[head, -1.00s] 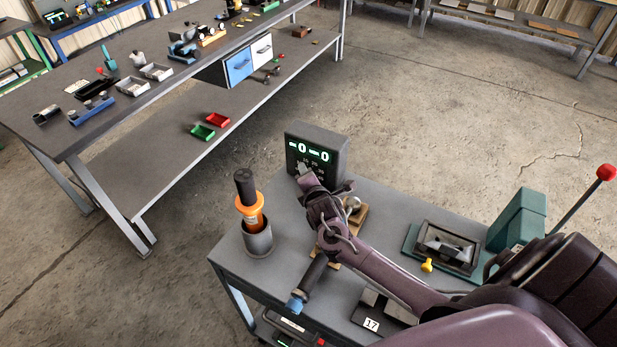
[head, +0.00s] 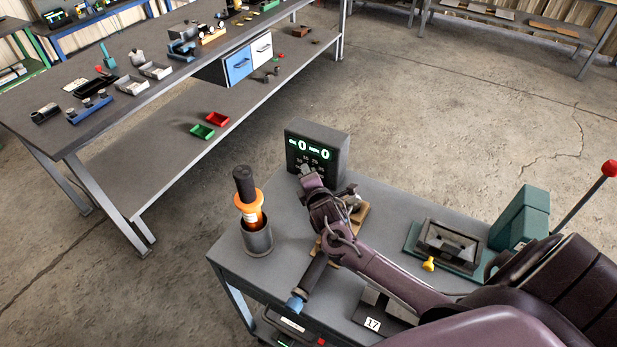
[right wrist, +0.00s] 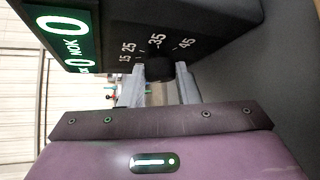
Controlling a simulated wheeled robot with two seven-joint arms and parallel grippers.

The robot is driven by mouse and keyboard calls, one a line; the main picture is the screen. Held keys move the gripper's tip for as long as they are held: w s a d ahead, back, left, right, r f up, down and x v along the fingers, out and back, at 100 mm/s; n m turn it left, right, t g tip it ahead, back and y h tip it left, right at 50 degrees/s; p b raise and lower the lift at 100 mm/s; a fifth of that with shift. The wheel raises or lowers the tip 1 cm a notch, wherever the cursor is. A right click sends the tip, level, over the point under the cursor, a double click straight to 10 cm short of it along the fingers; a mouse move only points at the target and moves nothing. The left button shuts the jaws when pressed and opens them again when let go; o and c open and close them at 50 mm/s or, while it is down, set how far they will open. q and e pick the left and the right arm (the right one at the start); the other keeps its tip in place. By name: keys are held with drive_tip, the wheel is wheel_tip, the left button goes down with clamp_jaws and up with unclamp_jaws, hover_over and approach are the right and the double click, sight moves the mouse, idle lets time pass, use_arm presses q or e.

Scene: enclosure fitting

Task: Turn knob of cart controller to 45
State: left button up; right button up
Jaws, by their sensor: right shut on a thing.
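The cart controller (head: 330,142) is a dark box at the back corner of the grey cart, with a lit display reading zeros. In the right wrist view its face (right wrist: 200,22) shows the dial marks 15, 25, 35 and 45. The black knob (right wrist: 158,67) sits just below the 35 mark. My right gripper (right wrist: 158,82) is shut on the knob, one finger on each side. I cannot make out a pointer on the knob. In the head view the right gripper (head: 308,173) reaches the controller's front and hides the knob. My left gripper is not in view.
A long workbench (head: 150,95) stands beyond open floor.

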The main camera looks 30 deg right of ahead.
drive_tip(key=o, duration=1)
drive_tip(key=shift+c, duration=0.2)
wheel_tip(320, 180, up, 20)
drive_tip(key=b, duration=0.3)
